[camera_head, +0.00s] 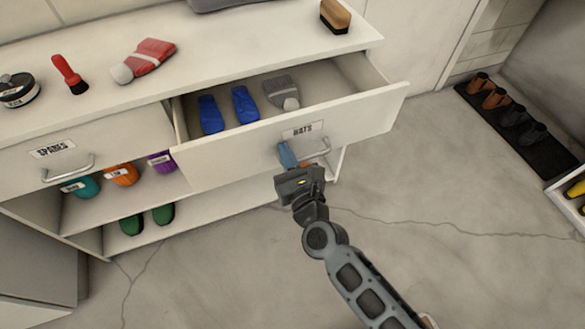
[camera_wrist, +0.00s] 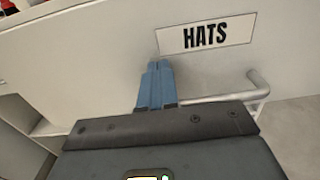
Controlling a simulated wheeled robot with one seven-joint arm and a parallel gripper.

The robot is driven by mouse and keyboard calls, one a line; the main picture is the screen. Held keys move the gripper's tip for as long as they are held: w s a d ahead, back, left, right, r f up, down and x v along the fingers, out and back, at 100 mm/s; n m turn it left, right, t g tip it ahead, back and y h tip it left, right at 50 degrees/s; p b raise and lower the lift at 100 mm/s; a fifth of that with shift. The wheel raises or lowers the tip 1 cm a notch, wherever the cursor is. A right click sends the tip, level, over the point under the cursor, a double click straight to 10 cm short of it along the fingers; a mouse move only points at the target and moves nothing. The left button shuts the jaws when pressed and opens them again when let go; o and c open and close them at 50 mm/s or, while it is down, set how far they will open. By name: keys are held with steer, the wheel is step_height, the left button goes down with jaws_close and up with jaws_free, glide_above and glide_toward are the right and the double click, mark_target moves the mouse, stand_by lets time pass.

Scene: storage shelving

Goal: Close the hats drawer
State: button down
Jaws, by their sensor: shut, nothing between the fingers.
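The hats drawer (camera_head: 236,149) is pulled out of the white cabinet. Its front bears a HATS label (camera_wrist: 205,34) and a metal bar handle (camera_head: 318,151). My gripper (camera_head: 287,154) is at the drawer front, just below and left of the label. Its blue fingers (camera_wrist: 155,85) are together with nothing between them. They are left of the handle's right end in the wrist view. I cannot tell whether the fingertips touch the drawer front.
A red brush (camera_head: 69,75), a red and white item (camera_head: 145,60) and a wooden brush (camera_head: 335,16) lie on the cabinet top. A dark shoe mat (camera_head: 523,137) lies at right. The floor in front is clear.

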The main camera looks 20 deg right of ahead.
steer(key=w+b, duration=0.4)
steer(key=w, duration=1.2)
steer(key=shift+w, duration=0.3)
steer(key=shift+w+r, duration=0.2)
steer(key=shift+f, duration=0.1)
